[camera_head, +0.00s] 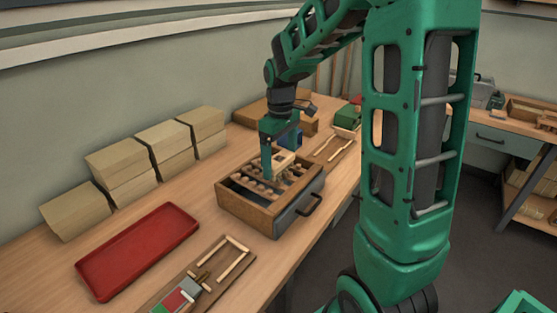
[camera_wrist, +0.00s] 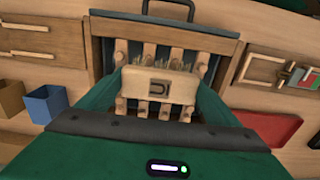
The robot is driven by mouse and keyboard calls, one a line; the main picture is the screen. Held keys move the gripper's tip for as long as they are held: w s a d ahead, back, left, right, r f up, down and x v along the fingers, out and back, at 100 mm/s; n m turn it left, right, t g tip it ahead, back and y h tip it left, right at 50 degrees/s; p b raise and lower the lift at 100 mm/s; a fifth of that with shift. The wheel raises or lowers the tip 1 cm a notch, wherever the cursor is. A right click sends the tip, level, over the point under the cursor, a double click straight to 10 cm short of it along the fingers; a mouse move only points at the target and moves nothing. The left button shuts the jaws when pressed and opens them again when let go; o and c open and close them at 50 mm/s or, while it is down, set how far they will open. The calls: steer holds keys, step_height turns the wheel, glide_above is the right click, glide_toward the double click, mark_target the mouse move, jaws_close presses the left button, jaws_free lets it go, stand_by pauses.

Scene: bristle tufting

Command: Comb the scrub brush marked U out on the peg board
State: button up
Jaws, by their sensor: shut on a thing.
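My gripper (camera_head: 270,176) is over the peg board (camera_head: 243,207), a wooden open-topped box with several stout pegs and a dark front with a handle. In the wrist view its green fingers close on the two ends of the scrub brush (camera_wrist: 158,90), a pale wooden block with a dark U mark that appears turned sideways. Short bristle tufts show along the brush's far edge. Pegs (camera_wrist: 149,54) stick out beyond and below the brush. The brush is among or just above the pegs; I cannot tell whether the bristles touch them.
A red tray (camera_head: 137,252) lies at the front left. Stacked tan blocks (camera_head: 158,150) line the wall. A wooden board with strips and coloured pieces (camera_head: 195,285) is at the near edge. A blue bin (camera_wrist: 46,103) stands beside the peg board.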

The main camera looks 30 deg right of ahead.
steer(key=shift+f, duration=0.55)
stand_by(0.4)
steer(key=shift+w, duration=0.1)
steer(key=shift+w+a+r, duration=0.1)
steer(key=shift+w+a, duration=0.15)
steer(key=shift+w, duration=0.35)
steer(key=shift+w+a+f, duration=0.1)
steer(key=shift+w+a, duration=0.15)
steer(key=shift+w, duration=0.4)
steer(key=shift+w+a+r, duration=0.1)
steer(key=shift+w+a, duration=0.15)
steer(key=shift+w, duration=0.35)
steer(key=shift+s+d+f, duration=0.1)
steer(key=shift+s+d, duration=0.15)
steer(key=shift+s, duration=0.4)
steer(key=shift+s+d+f, duration=0.1)
steer(key=shift+s+d, duration=0.15)
steer(key=shift+s, duration=0.45)
steer(key=shift+s+d, duration=0.25)
steer(key=shift+s, duration=0.4)
steer(key=shift+w+a+r, duration=0.1)
steer(key=shift+w+a, duration=0.15)
steer(key=shift+w, duration=0.4)
steer(key=shift+w+a+f, duration=0.1)
steer(key=shift+w+a, duration=0.2)
steer(key=shift+w, duration=0.4)
steer(key=shift+w+a+r, duration=0.1)
steer(key=shift+w+a, duration=0.15)
steer(key=shift+w, duration=0.4)
